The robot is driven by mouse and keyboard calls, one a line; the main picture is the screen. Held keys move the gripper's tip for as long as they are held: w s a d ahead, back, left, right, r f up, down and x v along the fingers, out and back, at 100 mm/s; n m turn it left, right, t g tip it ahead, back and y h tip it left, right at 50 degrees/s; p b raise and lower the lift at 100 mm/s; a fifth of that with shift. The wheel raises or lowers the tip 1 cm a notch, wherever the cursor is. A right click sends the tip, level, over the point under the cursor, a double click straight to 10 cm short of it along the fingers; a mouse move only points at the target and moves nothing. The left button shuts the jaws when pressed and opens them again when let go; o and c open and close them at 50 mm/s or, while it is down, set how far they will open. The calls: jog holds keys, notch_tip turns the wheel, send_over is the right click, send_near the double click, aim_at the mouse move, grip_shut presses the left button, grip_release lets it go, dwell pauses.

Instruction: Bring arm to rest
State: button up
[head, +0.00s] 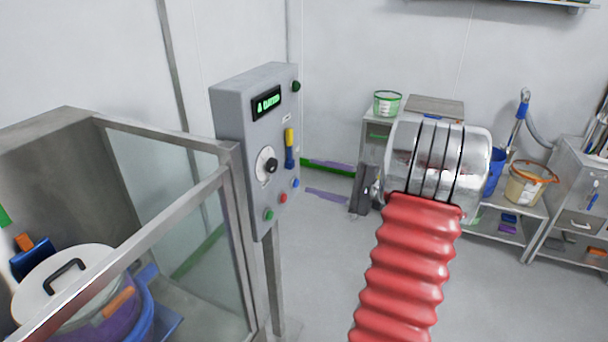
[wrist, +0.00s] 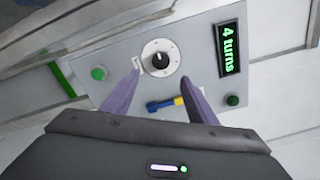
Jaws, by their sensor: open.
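My arm shows in the head view as a red ribbed sleeve (head: 405,265) topped by a shiny metal joint (head: 437,160), right of the control panel. My gripper is not visible in the head view. In the wrist view my gripper (wrist: 163,92) has its two purple-grey fingers apart with nothing between them. They point toward the grey control panel (wrist: 195,80). The black knob on a white dial (wrist: 160,58) lies just beyond the fingertips. I cannot tell how far the fingertips are from the panel. Its green display (wrist: 230,48) reads "4 turns".
The panel (head: 228,130) stands on a post beside a glass-walled metal enclosure (head: 170,200). A white-lidded tub (head: 65,275) is inside the enclosure. Steel benches with a green-rimmed bucket (head: 386,103) and a cream bucket (head: 528,185) line the back. Grey floor is open at the right front.

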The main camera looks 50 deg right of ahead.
jog(key=shift+s+d, duration=0.25)
jog(key=shift+s, duration=0.35)
jog(key=s+a+f+g, duration=0.3)
jog(key=a+f+g, duration=0.1)
jog(key=f, duration=0.4)
jog(key=s+a+f+n+g, duration=0.2)
jog(key=a+g, duration=0.2)
jog(key=a, duration=0.3)
jog(key=s+a+f+n+g, duration=0.1)
jog(key=s+a+n+g, duration=0.1)
jog(key=a+g, duration=0.35)
jog(key=s+a+r+n+h, duration=0.1)
jog(key=a+r+n+h, duration=0.1)
jog(key=a+n, duration=0.3)
jog(key=s+a+r+n+t+h, duration=0.1)
jog(key=a+r+n, duration=0.4)
jog(key=a, duration=0.6)
jog(key=s+a+r+n+t+h, duration=0.1)
jog(key=s+a+r+n+h, duration=0.2)
jog(key=a, duration=0.6)
jog(key=shift+r+n, duration=0.35)
jog(key=shift+n, duration=0.75)
